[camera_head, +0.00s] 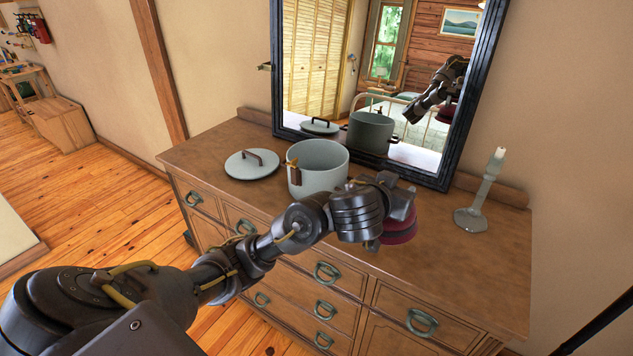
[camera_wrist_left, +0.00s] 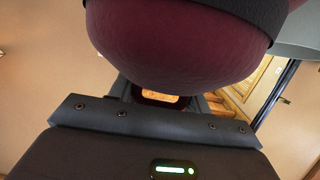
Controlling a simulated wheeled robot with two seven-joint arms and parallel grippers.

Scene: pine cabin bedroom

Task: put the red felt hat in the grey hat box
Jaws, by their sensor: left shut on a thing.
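The red felt hat (camera_head: 401,224) is held above the dresser top, to the right of the grey hat box (camera_head: 322,181). My left gripper (camera_head: 394,196) is shut on the hat. In the left wrist view the dark red hat (camera_wrist_left: 180,45) with a black band fills the upper middle, and it hides the fingertips. The grey hat box stands open and upright on the dresser, with a brown strap on its front. Its lower right side is partly behind my left arm. The grey lid (camera_head: 251,166) with a brown handle lies to its left. My right gripper is not in view.
The wooden dresser (camera_head: 470,270) has a dark-framed mirror (camera_head: 462,120) at its back, close behind the box. A grey candlestick (camera_head: 478,197) with a candle stands at the right. The dresser top between box and candlestick is largely clear.

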